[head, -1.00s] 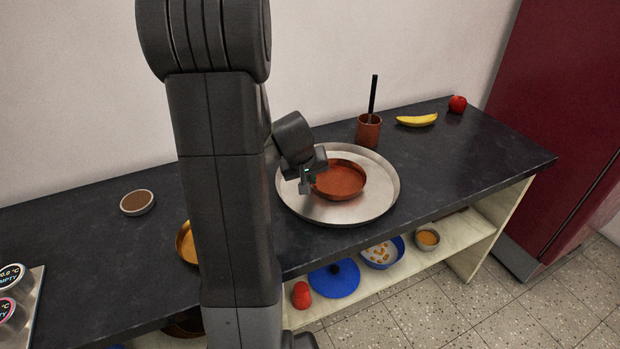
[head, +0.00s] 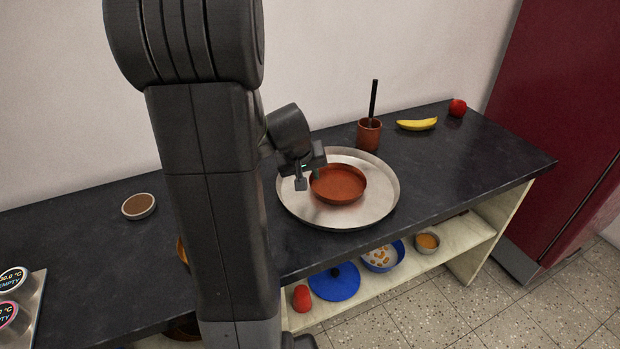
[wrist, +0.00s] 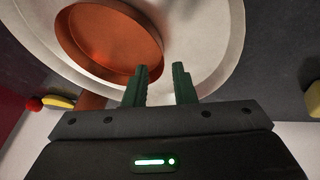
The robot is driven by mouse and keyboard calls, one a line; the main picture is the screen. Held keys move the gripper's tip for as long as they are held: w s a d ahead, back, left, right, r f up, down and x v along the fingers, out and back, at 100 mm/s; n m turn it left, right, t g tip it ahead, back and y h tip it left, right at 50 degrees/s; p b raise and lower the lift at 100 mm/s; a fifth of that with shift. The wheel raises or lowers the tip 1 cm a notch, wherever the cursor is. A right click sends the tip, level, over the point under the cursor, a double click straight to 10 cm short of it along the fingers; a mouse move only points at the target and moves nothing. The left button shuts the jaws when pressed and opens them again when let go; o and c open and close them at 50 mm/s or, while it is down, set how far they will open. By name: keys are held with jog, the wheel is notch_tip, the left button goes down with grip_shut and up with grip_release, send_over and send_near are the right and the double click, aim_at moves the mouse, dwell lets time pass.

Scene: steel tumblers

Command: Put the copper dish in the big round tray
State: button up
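The copper dish (head: 345,186) sits upright inside the big round tray (head: 372,212), on its floor, a little toward the back. The tray is shallow, silver metal, and stands on the dark counter. My gripper (head: 301,184) is at the left rim of the dish, over the left part of the tray. The tray (wrist: 205,45) fills the upper middle.
Behind the tray stands a brown cup (head: 368,136) with a dark-handled tool. A banana (head: 417,124) and a red apple (head: 457,108) lie at the back right. A small bowl (head: 138,206) is at left. The counter right of the tray is clear. My arm hides part of the counter.

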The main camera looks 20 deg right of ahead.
aim_at(311, 192)
jog(key=v, duration=0.8)
jog(key=shift+p, duration=0.45)
jog(key=b+x, duration=0.2)
jog(key=x, duration=1.1)
jog(key=shift+s+b, duration=0.15)
jog(key=shift+b, duration=0.15)
jog(key=shift+a+r+p, duration=0.1)
jog(key=shift+r+p, duration=0.5)
jog(key=shift+r, duration=0.95)
jog(key=shift+f, duration=0.1)
